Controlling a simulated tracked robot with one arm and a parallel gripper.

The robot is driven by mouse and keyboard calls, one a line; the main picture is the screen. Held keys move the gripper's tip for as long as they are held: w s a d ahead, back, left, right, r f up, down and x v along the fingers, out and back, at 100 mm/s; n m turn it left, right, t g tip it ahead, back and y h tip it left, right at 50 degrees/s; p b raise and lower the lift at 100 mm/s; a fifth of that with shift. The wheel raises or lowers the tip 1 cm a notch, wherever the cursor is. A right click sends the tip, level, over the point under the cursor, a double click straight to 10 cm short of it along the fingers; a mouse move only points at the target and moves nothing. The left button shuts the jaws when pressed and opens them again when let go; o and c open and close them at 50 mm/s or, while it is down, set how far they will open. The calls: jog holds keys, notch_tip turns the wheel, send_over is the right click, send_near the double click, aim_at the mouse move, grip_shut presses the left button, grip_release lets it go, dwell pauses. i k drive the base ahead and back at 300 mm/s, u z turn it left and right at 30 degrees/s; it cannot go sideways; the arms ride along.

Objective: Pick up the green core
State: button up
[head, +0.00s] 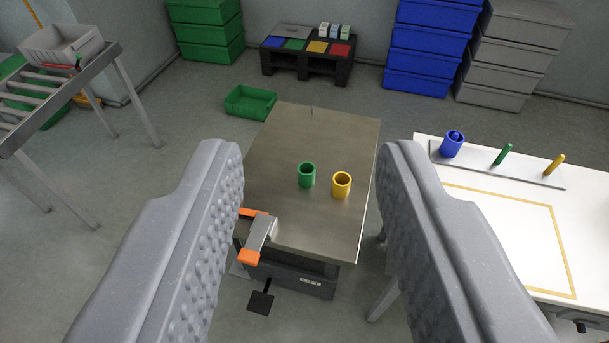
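The green core (307,175) is a short hollow cylinder standing upright on a brown-grey table (290,130). A yellow core (342,186) of like shape stands upright just to its right, a small gap apart. My gripper (312,165) is open and empty. Its two grey textured fingers are wide apart in the near foreground, and the table with both cores shows between them. The cores look well beyond the fingertips, and nothing hides the green core.
An orange-and-grey clamp (258,238) sits at the table's near left edge. On the right, a white table (500,225) bears a peg board (520,175) with a blue core (452,145) on one peg. A conveyor (50,100) stands left. A green bin (250,102) lies on the floor behind.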

aim_at(306, 170)
jog(key=u, duration=0.05)
jog(key=i, duration=1)
jog(key=z, duration=0.85)
